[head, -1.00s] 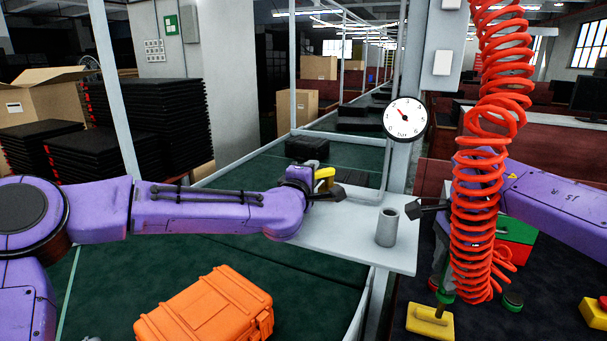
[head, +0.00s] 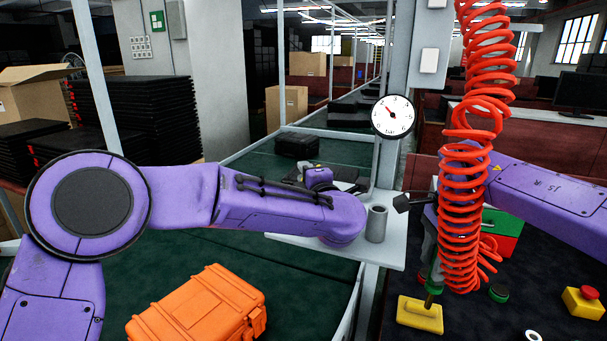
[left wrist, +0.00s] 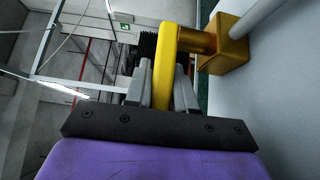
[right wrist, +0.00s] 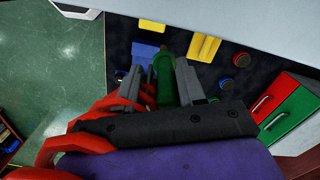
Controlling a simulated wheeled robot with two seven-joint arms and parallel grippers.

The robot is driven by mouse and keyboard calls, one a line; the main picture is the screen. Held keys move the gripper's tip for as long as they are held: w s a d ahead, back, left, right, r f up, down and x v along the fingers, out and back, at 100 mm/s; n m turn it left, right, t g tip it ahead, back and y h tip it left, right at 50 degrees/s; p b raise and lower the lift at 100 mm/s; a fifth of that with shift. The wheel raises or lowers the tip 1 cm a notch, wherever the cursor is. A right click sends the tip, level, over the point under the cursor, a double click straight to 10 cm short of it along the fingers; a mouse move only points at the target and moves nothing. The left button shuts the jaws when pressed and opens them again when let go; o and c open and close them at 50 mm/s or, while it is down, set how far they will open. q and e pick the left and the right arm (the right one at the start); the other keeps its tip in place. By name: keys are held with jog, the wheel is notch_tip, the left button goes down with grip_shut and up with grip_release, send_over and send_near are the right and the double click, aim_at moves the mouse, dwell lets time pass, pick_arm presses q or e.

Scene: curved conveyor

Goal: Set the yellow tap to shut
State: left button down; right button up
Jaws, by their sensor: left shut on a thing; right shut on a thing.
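The yellow tap's handle (left wrist: 164,70) stands between the fingers of my left gripper (left wrist: 162,88) in the left wrist view, and the gripper is shut on it. The handle bends over to a brass-coloured body (left wrist: 226,52) on a grey pipe (left wrist: 265,18). I cannot tell the handle's exact angle to the pipe. In the head view my left forearm hides the tap. My right gripper (right wrist: 160,78) is shut on a green fitting (right wrist: 166,82) by the red coiled hose (head: 467,190).
A round gauge (head: 393,116) hangs on the post. A grey cup (head: 376,223) stands on the pale shelf (head: 300,245). An orange case (head: 200,308) lies on the green conveyor. A yellow block (head: 420,315) and a red button on a yellow box (head: 583,300) are at the right.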

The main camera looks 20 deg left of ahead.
aim_at(428, 285)
pick_arm(q)
jog(key=shift+d, duration=0.1)
jog(key=c, duration=1.3)
grip_release()
jog(key=shift+o, duration=1.3)
jog(key=shift+w, duration=0.1)
pick_arm(e)
jog(key=shift+d, duration=0.1)
pick_arm(q)
jog(key=shift+w+d+f, duration=0.1)
jog(key=shift+d, duration=0.05)
pick_arm(e)
jog(key=shift+w+d, duration=0.1)
jog(key=shift+w, duration=0.05)
pick_arm(q)
jog(key=shift+s+d, duration=0.1)
jog(key=shift+s, duration=0.3)
pick_arm(e)
jog(key=shift+f, duration=0.25)
pick_arm(q)
jog(key=b+v, duration=0.3)
jog(key=v, duration=0.7)
jog(key=shift+s+d, duration=0.15)
jog(key=shift+d, duration=0.2)
pick_arm(e)
notch_tip(428, 285, down, 3)
jog(key=shift+r, duration=0.1)
pick_arm(q)
jog(key=shift+s+d, duration=0.15)
jog(key=shift+s, duration=0.15)
